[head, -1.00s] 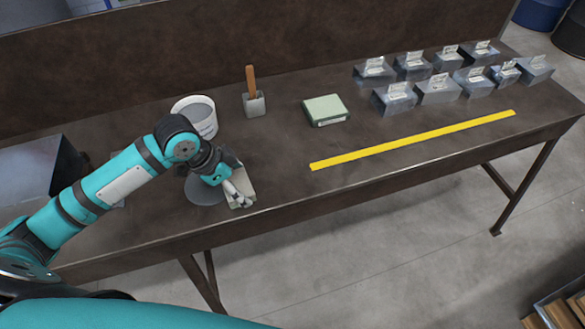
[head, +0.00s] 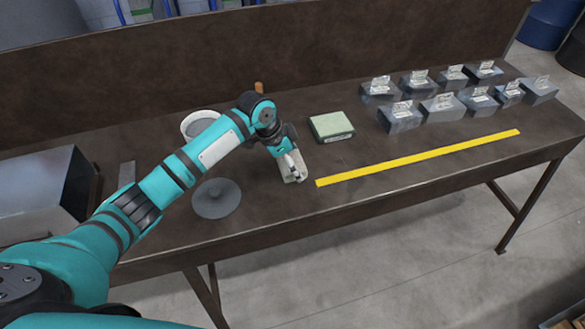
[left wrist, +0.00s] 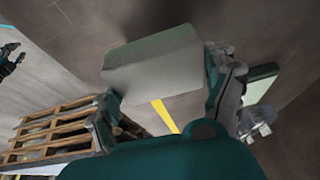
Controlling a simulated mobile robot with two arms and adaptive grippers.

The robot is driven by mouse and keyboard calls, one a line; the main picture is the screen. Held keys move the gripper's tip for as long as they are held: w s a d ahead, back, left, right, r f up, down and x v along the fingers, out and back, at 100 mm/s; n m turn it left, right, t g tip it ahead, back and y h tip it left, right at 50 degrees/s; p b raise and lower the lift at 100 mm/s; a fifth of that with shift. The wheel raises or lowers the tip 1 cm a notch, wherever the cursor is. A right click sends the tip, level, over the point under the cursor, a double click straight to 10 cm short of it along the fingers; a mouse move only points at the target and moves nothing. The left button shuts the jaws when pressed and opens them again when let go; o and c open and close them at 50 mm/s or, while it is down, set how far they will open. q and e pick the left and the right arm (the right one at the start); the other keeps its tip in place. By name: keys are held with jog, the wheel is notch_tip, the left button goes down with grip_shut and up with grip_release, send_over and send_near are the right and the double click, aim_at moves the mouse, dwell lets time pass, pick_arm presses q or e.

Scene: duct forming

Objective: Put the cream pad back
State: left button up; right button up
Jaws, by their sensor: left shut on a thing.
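The cream pad (head: 291,168) is held in my left gripper (head: 289,160), near the front of the bench and just left of the yellow strip. My left gripper is shut on it.
A green-topped block (head: 331,126) lies right of the pad. A yellow strip (head: 420,158) runs along the bench (head: 400,185). Several labelled metal pieces (head: 440,105) stand at the right. A grey disc (head: 216,198) and a white tub (head: 199,122) are on the left.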

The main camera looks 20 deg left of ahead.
pick_arm(q)
jog(key=shift+s+f, duration=0.1)
jog(key=shift+f, duration=1.6)
jog(key=o, duration=1)
jog(key=shift+c, duration=0.2)
jog(key=shift+a, duration=0.1)
jog(key=v, duration=1.2)
